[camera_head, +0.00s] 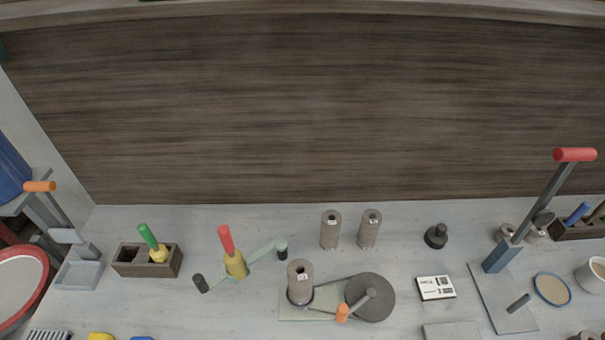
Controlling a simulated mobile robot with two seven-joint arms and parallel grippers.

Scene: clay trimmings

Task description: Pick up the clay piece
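No piece is clearly marked as the clay piece. Three grey-brown cylinders with small labels could be clay. One cylinder (300,286) stands upright on the small round head of a belt-driven crank device (370,297). Two more, a left cylinder (330,232) and a right cylinder (369,231), stand upright side by side behind it on the bench. A flat grey slab (452,332) is cut off by the bottom edge. Neither of my grippers is in view, so I cannot tell their state.
On the pale bench (230,222) stand a wooden block with a green-handled tool (147,261), a yellow tool with a red handle (235,262), a black knob (436,236), a white card (436,288) and a lever press (503,258). A wooden wall (320,110) closes the back.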

